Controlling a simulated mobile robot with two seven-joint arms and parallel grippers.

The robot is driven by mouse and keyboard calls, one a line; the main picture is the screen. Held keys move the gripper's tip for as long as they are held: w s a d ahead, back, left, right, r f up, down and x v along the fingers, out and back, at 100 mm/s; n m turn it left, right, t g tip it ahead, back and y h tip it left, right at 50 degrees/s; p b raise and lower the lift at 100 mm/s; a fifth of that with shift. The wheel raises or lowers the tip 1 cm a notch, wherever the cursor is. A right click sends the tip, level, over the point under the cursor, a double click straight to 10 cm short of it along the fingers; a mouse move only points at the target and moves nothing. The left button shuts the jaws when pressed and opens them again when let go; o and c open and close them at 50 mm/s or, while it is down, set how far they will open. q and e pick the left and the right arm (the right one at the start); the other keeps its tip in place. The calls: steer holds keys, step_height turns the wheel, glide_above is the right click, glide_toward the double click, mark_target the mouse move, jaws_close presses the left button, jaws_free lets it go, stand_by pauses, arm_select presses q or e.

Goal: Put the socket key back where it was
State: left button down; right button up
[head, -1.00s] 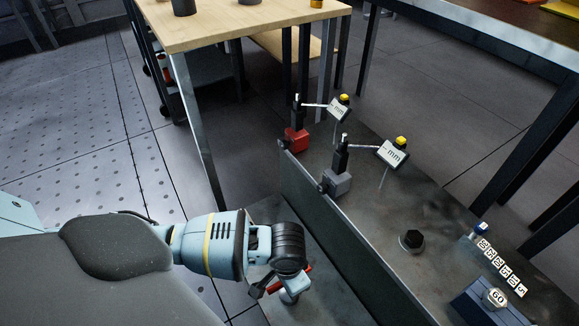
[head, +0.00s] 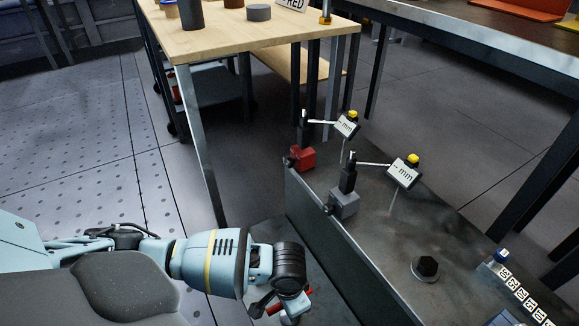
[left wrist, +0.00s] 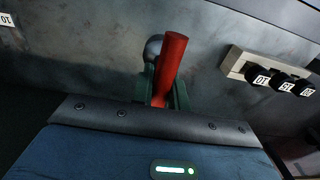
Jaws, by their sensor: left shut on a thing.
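My left gripper (head: 283,308) is low in the middle of the head view, beside the dark metal bench. It is shut on a red-handled tool, which I take for the socket key; in the left wrist view its red handle (left wrist: 170,62) stands up between the dark green fingers (left wrist: 162,92). A rounded grey metal part (left wrist: 153,47) shows just behind the handle. The tool's lower end is hidden by the gripper. My right gripper is in neither view.
A pale holder (left wrist: 236,63) with black numbered pieces is at the right of the wrist view. Dial-gauge stands with a red base (head: 302,157) and a grey base (head: 345,203), plus a black hex piece (head: 427,267), stand on the bench. A wooden table (head: 220,38) is behind.

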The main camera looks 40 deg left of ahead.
arm_select(q)
steer(key=shift+f, duration=0.1)
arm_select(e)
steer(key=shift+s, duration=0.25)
arm_select(q)
steer(key=c, duration=1.4)
jaws_free()
steer(key=shift+o, duration=0.2)
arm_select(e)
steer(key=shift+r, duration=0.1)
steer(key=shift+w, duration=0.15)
